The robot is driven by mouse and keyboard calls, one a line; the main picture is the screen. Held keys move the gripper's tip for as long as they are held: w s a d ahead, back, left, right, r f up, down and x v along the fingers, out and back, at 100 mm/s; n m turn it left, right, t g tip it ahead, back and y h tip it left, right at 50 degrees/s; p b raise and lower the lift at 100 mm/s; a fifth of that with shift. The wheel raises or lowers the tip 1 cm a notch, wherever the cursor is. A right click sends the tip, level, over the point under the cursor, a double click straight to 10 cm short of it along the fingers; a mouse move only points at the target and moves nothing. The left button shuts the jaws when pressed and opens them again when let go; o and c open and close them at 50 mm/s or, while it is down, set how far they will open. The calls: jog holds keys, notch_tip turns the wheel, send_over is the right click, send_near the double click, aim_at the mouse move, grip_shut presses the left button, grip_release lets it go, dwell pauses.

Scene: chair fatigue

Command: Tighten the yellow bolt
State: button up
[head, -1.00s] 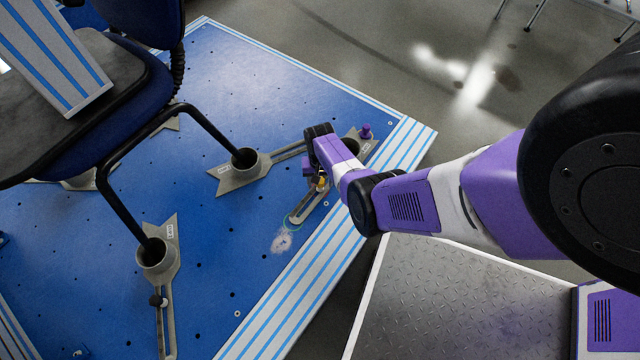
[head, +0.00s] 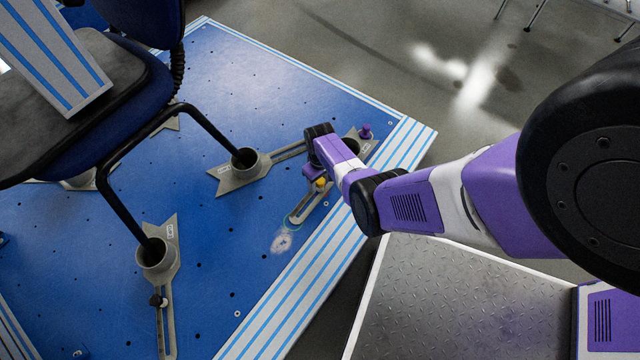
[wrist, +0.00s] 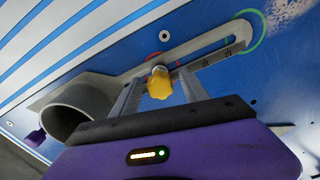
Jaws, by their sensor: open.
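The yellow bolt (wrist: 159,83) has a knobbed head and stands in the slot of a grey metal clamp arm (wrist: 205,52). In the head view the bolt (head: 321,184) shows just below my gripper's wrist, near the platform's right edge. My gripper (wrist: 159,88) is open, with one finger on each side of the bolt in the wrist view. A gap shows between the bolt and each finger. How deep the fingers reach around the bolt is hard to tell. In the head view the fingers are mostly hidden by my wrist.
A grey cup (wrist: 80,108) stands beside my gripper. A purple knob (head: 366,131) and the chair's black leg frame (head: 205,125) stand nearby on the blue platform (head: 240,80).

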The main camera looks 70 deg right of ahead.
jog(key=shift+n, duration=0.3)
jog(key=n, duration=0.4)
jog(key=shift+c, duration=0.2)
grip_shut()
jog(key=m, duration=0.4)
dwell(0.5)
